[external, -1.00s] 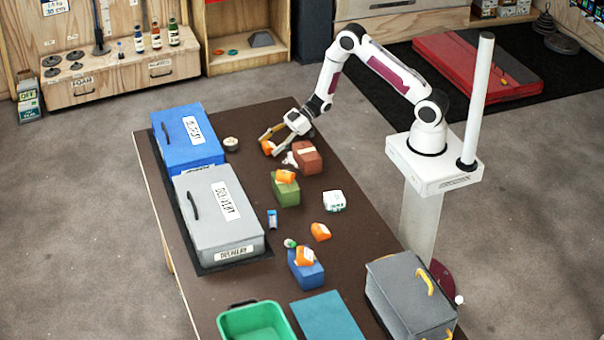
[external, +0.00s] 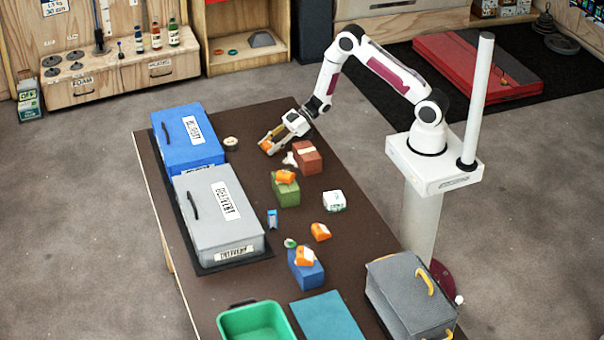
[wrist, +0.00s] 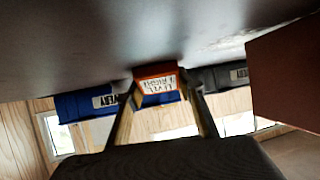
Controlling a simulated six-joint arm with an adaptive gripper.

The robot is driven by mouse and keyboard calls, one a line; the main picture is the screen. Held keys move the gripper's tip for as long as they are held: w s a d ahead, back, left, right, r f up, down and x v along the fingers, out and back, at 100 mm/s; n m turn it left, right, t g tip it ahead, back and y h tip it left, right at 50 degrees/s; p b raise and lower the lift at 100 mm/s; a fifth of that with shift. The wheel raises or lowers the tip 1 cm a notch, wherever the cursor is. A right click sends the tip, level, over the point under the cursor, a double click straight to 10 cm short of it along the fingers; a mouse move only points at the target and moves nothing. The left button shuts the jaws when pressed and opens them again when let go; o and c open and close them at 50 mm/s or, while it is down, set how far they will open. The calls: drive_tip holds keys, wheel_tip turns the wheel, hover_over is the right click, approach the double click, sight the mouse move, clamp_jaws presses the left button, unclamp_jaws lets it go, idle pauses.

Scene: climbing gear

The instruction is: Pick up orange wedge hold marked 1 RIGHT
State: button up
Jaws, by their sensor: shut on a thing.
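My gripper (external: 272,138) is at the far end of the brown table, shut on an orange wedge hold (external: 265,146). In the wrist view the held orange wedge (wrist: 156,71) sits between the two fingers of my gripper (wrist: 162,92). Its white label faces the camera upside down and is too small to read surely. Other orange wedges show in the external view: one on a green block (external: 285,177), one on the bare table (external: 320,231), and one on a blue block (external: 305,257). Their markings are not legible. I cannot tell the held wedge's exact height above the table.
A brick-red block (external: 308,161) and a small pale piece (external: 290,159) are close to my gripper's right. A blue box (external: 187,150) and grey box (external: 217,225) line the left edge. A green bin (external: 225,322), teal mat (external: 330,318) and grey case (external: 408,292) stand at the front.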

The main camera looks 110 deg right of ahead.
sight(270, 143)
drive_tip(key=shift+r, duration=0.1)
drive_tip(key=shift+r, duration=4.9)
drive_tip(key=shift+r, duration=0.1)
